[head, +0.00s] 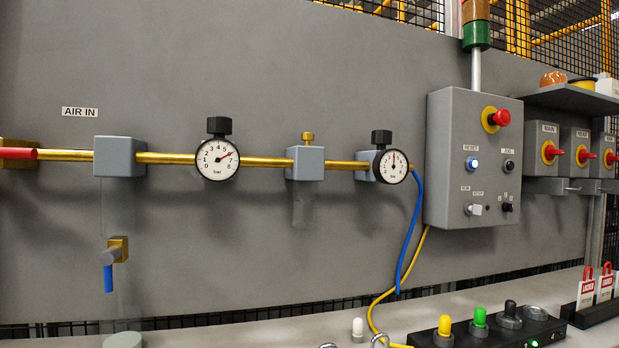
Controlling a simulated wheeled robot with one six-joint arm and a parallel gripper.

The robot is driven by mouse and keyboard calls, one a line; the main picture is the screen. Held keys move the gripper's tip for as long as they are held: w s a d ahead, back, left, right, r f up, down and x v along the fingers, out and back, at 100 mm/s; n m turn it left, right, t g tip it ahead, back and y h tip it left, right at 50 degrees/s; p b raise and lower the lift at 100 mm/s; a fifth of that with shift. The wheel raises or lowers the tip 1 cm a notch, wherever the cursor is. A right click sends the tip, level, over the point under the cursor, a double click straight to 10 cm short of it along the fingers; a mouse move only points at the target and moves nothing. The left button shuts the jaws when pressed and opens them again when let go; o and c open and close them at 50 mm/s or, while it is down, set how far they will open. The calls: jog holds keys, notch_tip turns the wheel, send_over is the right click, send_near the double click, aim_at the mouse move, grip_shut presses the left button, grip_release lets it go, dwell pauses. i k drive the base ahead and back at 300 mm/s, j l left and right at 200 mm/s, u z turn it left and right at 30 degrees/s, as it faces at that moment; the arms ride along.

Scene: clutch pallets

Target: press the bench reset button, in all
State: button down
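The reset button (472,163) is a round, lit blue-white button under a RESET label on the grey control box (450,130), right of centre. On the same box are a red mushroom button on a yellow ring (496,118), a black button labelled JOG (508,166), a pale switch (473,209) and a small black knob (507,207). My gripper does not show in this view.
A brass air pipe (260,158) with two dials and grey blocks runs along the wall. Blue and yellow cables (411,260) hang left of the box. The bench below holds a black button strip (485,333) and red padlocks (587,287). Red-handled switches (551,152) are at right.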

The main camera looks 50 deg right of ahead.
aim_at(473, 164)
jog(key=k+j+z, duration=0.1)
jog(key=z, duration=1.9)
